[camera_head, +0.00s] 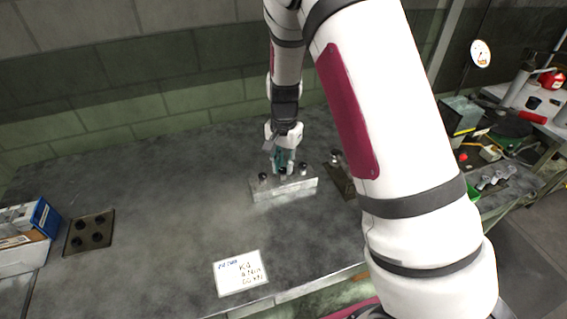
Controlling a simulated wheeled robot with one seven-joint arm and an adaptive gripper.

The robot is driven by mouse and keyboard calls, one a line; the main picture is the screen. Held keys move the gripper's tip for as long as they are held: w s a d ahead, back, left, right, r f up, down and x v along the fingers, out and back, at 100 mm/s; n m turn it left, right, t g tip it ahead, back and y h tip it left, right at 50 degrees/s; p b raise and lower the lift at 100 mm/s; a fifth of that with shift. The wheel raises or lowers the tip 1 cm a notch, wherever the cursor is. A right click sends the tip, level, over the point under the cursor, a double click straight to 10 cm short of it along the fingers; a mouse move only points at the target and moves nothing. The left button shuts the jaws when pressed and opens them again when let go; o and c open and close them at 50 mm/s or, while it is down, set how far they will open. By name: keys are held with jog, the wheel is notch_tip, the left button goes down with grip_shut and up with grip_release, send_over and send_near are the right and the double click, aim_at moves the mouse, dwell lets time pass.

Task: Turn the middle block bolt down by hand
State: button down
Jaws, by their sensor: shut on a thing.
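A grey metal block (284,188) sits on the dark grey bench. Three dark bolts stand in a row along its top: a left bolt (263,178), a middle bolt (282,171) and a right bolt (303,169). My gripper (283,166) points down over the middle of the block, shut on the middle bolt. The fingers hide part of the bolt, and its depth in the block is too small to tell.
A dark plate with a black knob (336,158) lies just right of the block, partly behind my arm. The bench left of the block is clear.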

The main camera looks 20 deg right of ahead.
aim_at(284, 169)
jog(key=shift+r+m, duration=0.1)
jog(key=shift+m, duration=0.6)
jog(key=shift+w, duration=0.1)
jog(key=c, duration=1.4)
grip_release()
jog(key=shift+c, duration=0.2)
jog(key=shift+r, duration=0.1)
notch_tip(284, 169, up, 12)
